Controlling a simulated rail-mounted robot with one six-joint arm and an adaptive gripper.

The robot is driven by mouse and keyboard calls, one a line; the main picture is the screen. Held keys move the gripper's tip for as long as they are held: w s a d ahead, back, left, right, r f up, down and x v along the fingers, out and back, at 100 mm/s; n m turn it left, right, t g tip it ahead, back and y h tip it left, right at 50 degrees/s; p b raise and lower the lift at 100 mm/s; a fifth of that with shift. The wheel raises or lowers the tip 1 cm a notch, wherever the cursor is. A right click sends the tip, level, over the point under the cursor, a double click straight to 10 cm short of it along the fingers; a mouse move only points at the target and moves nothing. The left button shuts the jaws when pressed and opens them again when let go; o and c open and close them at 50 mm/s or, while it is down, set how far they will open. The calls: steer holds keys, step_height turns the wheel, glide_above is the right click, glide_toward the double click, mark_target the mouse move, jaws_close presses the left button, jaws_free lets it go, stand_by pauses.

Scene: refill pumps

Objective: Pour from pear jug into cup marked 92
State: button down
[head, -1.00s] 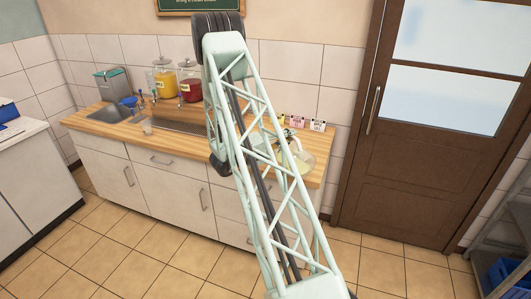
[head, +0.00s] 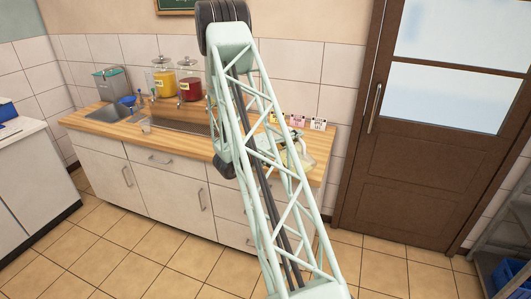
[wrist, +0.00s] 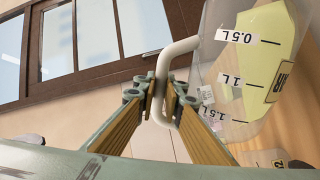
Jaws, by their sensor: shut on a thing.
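My gripper (wrist: 164,100) is shut on the white handle (wrist: 182,47) of a clear jug (wrist: 222,75). The jug has volume marks and pale yellow liquid. Its label is cut off, with only its last letters showing upside down. In the head view the jug (head: 305,158) is at the counter's right end, partly behind my arm. I cannot tell whether it touches the counter. A small clear cup (head: 146,125) stands by the sink.
Dispensers of yellow (head: 164,80) and red liquid (head: 190,88) stand at the back of the wooden counter (head: 100,119). A metal container (head: 111,85) and a blue item (head: 127,100) are near the sink. Small label cards (head: 298,121) stand behind the jug. Bare counter lies in front of the drainer.

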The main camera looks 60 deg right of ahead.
stand_by(0.4)
steer(key=s+m+b, duration=0.1)
steer(key=m+b, duration=0.1)
steer(key=b, duration=0.1)
steer(key=s+a+m+b, duration=0.1)
steer(key=m+b, duration=0.1)
steer(key=shift+s+f, duration=0.25)
steer(key=shift+s, duration=0.1)
steer(key=s+m+b, duration=0.1)
steer(key=m+b, duration=0.1)
steer(key=b, duration=0.1)
steer(key=s+m+b, duration=0.2)
steer(key=b, duration=0.2)
steer(key=shift+a+f, duration=0.15)
steer(key=shift+a, duration=0.25)
steer(key=shift+s+m, duration=0.1)
steer(key=shift+m, duration=0.3)
